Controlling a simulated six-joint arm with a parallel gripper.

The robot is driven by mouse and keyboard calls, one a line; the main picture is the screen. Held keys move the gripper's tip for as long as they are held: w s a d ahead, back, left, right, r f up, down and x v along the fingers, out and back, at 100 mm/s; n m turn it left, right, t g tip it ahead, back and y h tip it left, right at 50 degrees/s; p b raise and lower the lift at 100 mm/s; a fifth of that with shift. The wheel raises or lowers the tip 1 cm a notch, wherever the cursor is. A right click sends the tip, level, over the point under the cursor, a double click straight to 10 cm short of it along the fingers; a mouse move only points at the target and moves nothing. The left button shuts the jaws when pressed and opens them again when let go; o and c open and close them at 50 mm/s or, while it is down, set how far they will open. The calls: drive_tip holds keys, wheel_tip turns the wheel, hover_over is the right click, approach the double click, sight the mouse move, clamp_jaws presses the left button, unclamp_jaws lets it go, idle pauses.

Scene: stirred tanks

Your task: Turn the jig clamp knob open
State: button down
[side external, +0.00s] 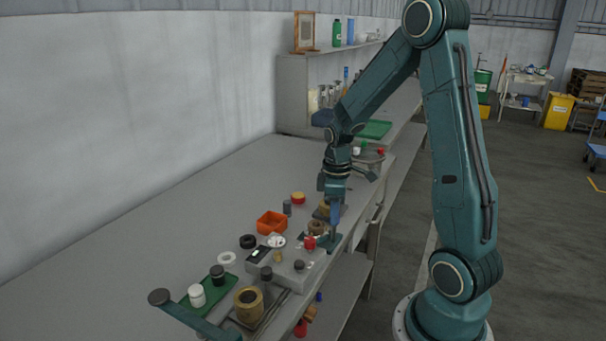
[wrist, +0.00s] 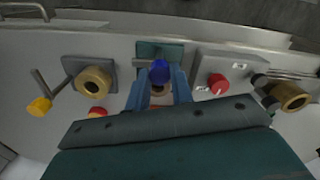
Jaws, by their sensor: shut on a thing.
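The jig clamp has a teal base (wrist: 172,50) at the top centre of the wrist view. A blue knob (wrist: 159,71) stands in front of it, with a brass-coloured round part partly visible just below. My gripper (wrist: 160,88) has one finger on each side of the knob and is shut on it. The fingers hide the knob's sides, so its turn angle cannot be read. In the side external view my gripper (side external: 334,230) points down at the teal base (side external: 329,243) near the bench's front edge; the knob is hidden there.
A grey box with a red knob (wrist: 217,83) is close on the right in the wrist view. A brass ring (wrist: 93,82) on a plate and a yellow knob (wrist: 39,105) are on the left. The bench near the wall is clear.

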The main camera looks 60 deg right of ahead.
drive_tip(key=shift+m, duration=0.4)
drive_tip(key=c, duration=1.2)
unclamp_jaws()
drive_tip(key=shift+r, duration=0.1)
wheel_tip(320, 180, up, 14)
drive_tip(key=shift+a, duration=0.1)
